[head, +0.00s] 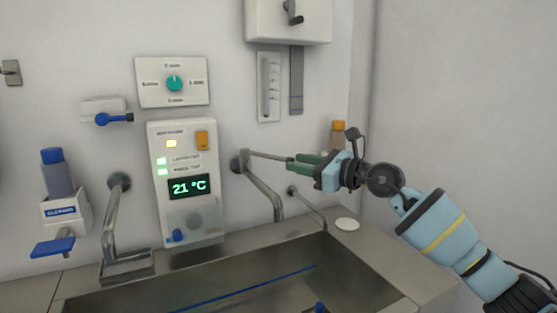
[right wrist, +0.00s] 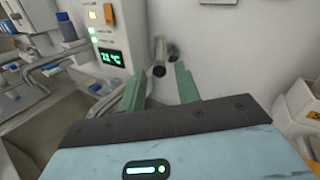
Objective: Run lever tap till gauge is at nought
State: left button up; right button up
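The lever tap (head: 264,188) has a bent spout over the sink, and its thin lever (head: 268,155) points right from the wall mount. My right gripper (head: 289,163) is at the lever's free end, with its green fingers pointing left. In the right wrist view, my right gripper (right wrist: 160,72) is open, with a gap between its fingers. The round end of the lever (right wrist: 159,70) shows in that gap; I cannot tell whether a finger touches it. A narrow vertical gauge (head: 268,87) hangs on the wall above; its reading is too small to make out. My left gripper is not in view.
A control panel (head: 186,215) reads 21 °C, with a teal dial box (head: 156,86) above it. A steel sink (head: 330,270) lies below. Another spout (head: 111,215) and a blue-topped dispenser (head: 58,190) are at left. An orange-capped bottle (head: 338,128) stands behind my right gripper.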

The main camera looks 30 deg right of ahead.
aim_at(285, 160)
jog(key=x, duration=0.6)
jog(key=shift+w+a, duration=0.15)
jog(key=shift+w, duration=0.15)
grip_shut()
